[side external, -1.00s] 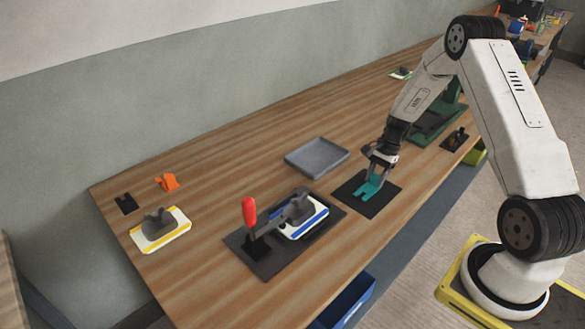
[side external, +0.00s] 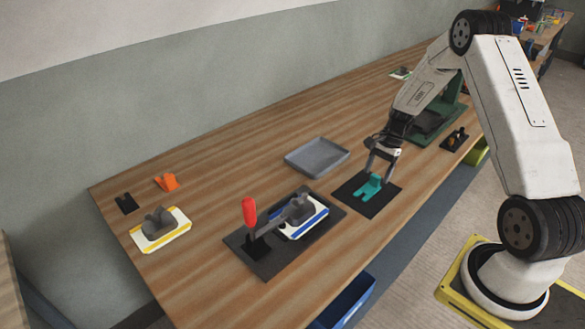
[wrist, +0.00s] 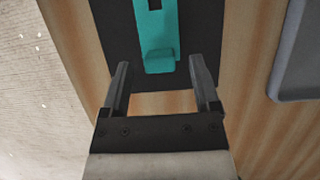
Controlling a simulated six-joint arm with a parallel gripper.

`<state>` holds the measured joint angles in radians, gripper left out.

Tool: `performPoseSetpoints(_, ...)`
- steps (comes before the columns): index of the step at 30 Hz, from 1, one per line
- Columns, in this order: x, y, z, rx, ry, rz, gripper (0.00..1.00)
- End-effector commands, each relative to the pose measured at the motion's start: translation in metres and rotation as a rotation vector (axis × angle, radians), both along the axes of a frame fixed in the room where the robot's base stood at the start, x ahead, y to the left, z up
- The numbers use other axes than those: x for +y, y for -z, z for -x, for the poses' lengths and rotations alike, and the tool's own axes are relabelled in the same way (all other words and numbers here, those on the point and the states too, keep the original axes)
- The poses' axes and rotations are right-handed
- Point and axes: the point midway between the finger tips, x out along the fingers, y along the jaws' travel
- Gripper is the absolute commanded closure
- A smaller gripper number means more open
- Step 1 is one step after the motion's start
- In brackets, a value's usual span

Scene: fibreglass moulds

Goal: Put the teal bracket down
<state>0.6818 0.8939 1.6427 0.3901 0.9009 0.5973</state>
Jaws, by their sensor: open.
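The teal bracket (side external: 369,188) lies on a black mat (side external: 350,196) near the front edge of the bench. In the wrist view the bracket (wrist: 157,42) is beyond my fingertips, at the top of the picture, on the dark mat (wrist: 202,34). My gripper (side external: 379,172) is open just above and behind the bracket.
A grey tray (side external: 317,158) lies behind the mat. A red-handled clamp (side external: 250,212) holding a blue-edged mould (side external: 300,222) stands to the left. A yellow-edged mould (side external: 160,236) and an orange bracket (side external: 166,182) lie farther left. Bare wood lies between.

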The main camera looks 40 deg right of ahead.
Motion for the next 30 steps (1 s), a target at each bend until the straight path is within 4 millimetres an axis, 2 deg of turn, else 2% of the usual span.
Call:
performPoseSetpoints(9, -0.021, -0.048, 0.000, -0.003, 0.000, 0.003, 0.21)
performPoseSetpoints(16, -0.033, -0.078, 0.000, -0.002, 0.001, 0.001, 0.21)
performPoseSetpoints(21, -0.037, -0.089, 0.000, 0.000, -0.001, 0.000, 0.21)
performPoseSetpoints(30, -0.038, -0.091, 0.000, 0.000, -0.001, 0.000, 0.21)
